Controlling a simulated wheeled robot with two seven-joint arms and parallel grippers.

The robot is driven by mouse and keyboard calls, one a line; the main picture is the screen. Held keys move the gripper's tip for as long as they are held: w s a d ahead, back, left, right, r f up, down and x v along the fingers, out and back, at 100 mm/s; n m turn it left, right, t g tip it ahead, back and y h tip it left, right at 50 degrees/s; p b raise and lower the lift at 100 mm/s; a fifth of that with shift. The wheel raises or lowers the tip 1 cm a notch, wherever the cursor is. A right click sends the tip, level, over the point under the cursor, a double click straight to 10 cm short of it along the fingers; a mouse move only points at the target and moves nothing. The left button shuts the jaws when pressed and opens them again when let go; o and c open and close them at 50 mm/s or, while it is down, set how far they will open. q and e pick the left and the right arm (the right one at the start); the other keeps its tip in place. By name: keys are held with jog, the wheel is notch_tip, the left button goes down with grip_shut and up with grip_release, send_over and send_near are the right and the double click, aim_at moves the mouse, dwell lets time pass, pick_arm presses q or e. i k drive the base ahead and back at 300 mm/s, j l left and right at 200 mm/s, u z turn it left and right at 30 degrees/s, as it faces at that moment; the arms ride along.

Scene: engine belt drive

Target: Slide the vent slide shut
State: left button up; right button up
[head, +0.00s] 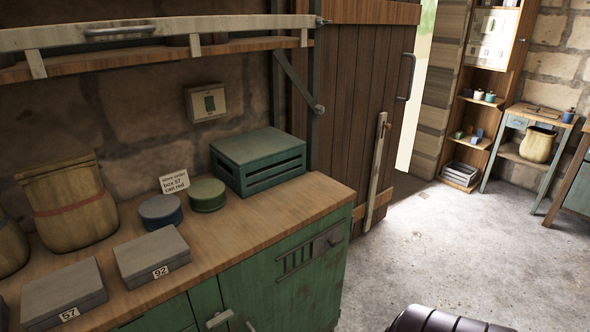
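The vent slide (328,242) is a grey-green plate with a small dark knob, on the green cabinet front below the worktop's right end. Several upright slots (296,260) show in the cabinet front just left of the plate. The plate appears to sit beside the slots, not over them. Neither of my grippers is in view, so nothing of mine is seen touching the slide.
The wooden worktop (270,215) holds grey boxes marked 57 and 92, two round tins, a green crate (258,158) and sacks. A plank door (362,110) stands behind the cabinet's right end. Open floor (440,245) lies right of the cabinet.

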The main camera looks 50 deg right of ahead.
aim_at(331, 238)
jog(key=z, duration=1.95)
